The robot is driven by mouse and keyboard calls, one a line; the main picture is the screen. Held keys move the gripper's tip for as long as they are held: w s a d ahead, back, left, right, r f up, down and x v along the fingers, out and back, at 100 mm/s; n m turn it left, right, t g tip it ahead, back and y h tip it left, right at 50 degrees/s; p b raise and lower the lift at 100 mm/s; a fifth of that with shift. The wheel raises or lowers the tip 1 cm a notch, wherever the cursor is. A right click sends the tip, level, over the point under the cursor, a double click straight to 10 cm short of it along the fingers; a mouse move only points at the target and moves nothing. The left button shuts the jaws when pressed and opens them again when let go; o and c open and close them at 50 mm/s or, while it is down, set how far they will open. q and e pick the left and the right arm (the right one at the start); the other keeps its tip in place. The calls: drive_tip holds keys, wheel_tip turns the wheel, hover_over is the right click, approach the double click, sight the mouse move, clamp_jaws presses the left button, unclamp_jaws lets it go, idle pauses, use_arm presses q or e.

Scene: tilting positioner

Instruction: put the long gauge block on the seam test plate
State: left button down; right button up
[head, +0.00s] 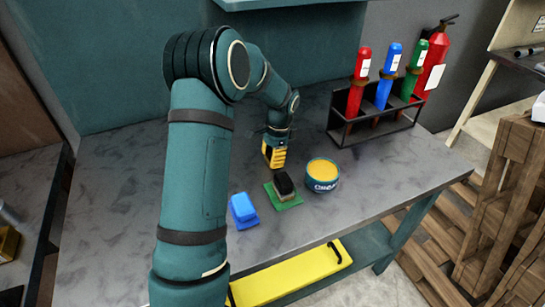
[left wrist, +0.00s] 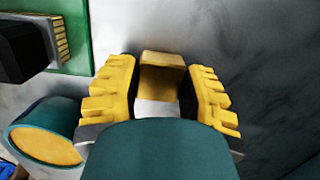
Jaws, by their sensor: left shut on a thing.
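My left gripper (head: 274,155) points down over the table, behind the green plate and left of the round tin in the head view. In the left wrist view its yellow fingers (left wrist: 163,95) are shut on a tan block (left wrist: 162,72), which looks like the long gauge block. In the head view the fingers hide most of this block. I cannot tell whether it touches the table. A flat green plate (head: 292,204) bears a black object (head: 284,183). Which piece is the seam test plate is not clear from the frames. My right gripper is out of view.
A teal tin (head: 322,185) with a yellow top stands right of the green plate. A blue piece (head: 243,209) lies to the left. A black rack (head: 372,129) with red, blue and green tubes stands at the back right. The left of the grey table (head: 115,200) is clear.

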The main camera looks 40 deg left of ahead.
use_arm(q)
drive_tip(key=shift+f, duration=0.1)
drive_tip(key=c, duration=0.6)
unclamp_jaws()
